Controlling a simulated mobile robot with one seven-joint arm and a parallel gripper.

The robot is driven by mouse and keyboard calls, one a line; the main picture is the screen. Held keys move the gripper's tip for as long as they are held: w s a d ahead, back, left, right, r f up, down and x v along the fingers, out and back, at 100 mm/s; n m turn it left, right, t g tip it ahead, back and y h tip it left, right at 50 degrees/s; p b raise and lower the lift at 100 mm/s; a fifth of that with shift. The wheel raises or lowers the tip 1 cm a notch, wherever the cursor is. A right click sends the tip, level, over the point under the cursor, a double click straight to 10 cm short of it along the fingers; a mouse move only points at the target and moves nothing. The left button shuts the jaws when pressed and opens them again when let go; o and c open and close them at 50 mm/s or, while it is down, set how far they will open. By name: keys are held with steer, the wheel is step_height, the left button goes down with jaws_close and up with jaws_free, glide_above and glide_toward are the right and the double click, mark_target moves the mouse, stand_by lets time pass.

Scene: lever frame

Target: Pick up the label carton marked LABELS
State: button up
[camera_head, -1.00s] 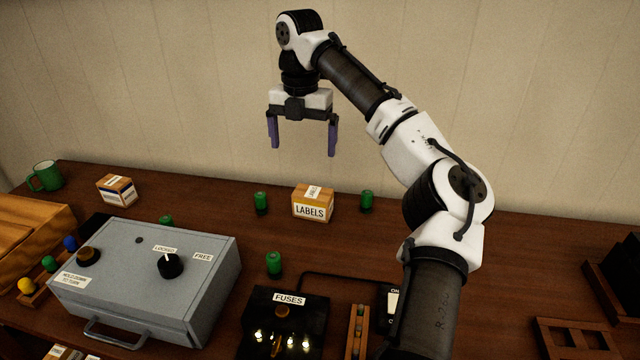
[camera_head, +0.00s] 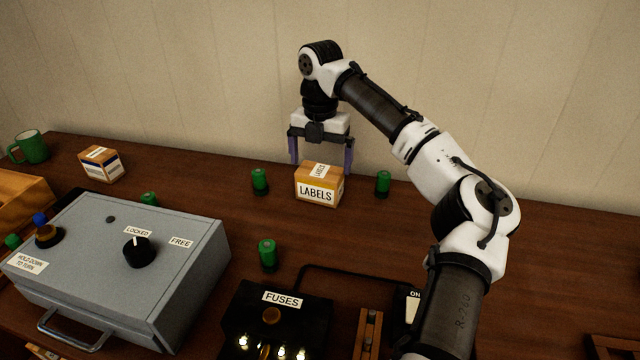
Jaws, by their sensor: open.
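The label carton (camera_head: 316,194) is a small tan box with a white LABELS tag on its front and another on its top. It stands upright on the brown table near the back wall. My gripper (camera_head: 321,165) points down just above and behind the carton, with its two purple fingers spread wider than the carton. The fingers are open and empty. The carton hides the lower part of the right finger's surroundings, and I cannot tell how far behind the carton the fingers are.
Green cylinders stand left (camera_head: 260,181) and right (camera_head: 383,184) of the carton, and another (camera_head: 267,255) in front. A second carton (camera_head: 101,164) and a green mug (camera_head: 30,147) are at the left. A grey lever box (camera_head: 180,290) and a black fuse box (camera_head: 255,320) fill the front.

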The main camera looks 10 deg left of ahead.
mark_target(320, 170)
steer(key=shift+f+p, duration=0.45)
steer(key=shift+f, duration=2.4)
steer(key=c, duration=0.8)
steer(key=shift+r, duration=0.1)
